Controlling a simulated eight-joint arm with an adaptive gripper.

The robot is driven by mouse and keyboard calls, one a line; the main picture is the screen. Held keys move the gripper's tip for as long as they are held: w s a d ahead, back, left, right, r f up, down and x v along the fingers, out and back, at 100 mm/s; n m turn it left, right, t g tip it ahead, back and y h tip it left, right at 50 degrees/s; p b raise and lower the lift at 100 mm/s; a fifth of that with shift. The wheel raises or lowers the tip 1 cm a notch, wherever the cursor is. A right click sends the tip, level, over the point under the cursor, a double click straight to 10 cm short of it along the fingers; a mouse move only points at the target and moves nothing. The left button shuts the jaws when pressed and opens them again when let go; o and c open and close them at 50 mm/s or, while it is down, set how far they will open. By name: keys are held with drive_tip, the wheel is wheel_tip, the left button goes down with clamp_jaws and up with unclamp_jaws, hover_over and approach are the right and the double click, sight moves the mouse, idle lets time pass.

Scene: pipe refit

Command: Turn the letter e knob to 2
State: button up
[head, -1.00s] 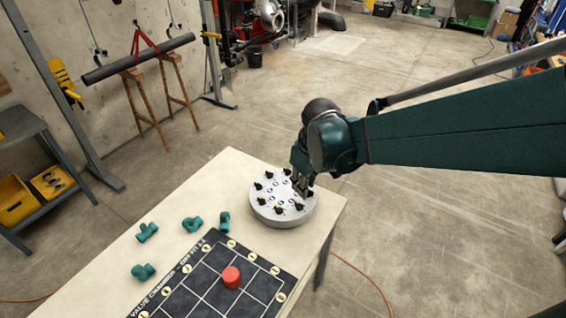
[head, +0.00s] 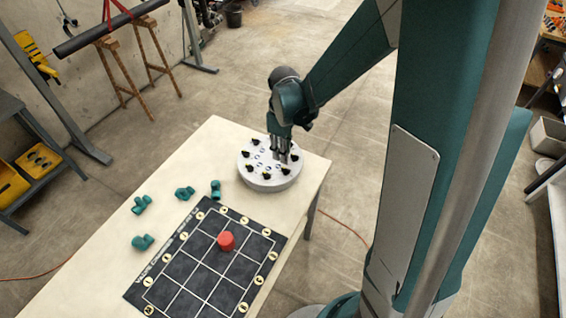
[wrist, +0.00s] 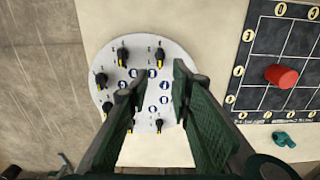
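A round pale grey drum (head: 268,184) stands on the table, with several black knobs with yellow pointers around its top and blue round letter marks inside the ring. It also shows in the wrist view (wrist: 138,44). The letters are too small to read, so I cannot tell which knob is e or where it points. My gripper (head: 284,158) points down over the right part of the drum's top. In the wrist view my gripper (wrist: 159,76) has its fingers apart, with blue marks between them and no knob held. The fingers hide part of the knob ring.
A dark grid mat (head: 205,262) with a red cylinder (head: 226,241) lies in front of the drum. Several green pipe fittings, one at the mat's far side (head: 215,190), lie left of it. The pale table (head: 190,158) is otherwise clear. Its right edge is close to the drum.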

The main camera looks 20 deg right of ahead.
sight(283, 168)
drive_tip(key=shift+f, duration=0.3)
idle(0.4)
drive_tip(key=shift+f, duration=3.75)
drive_tip(key=shift+c, duration=0.5)
clamp_jaws()
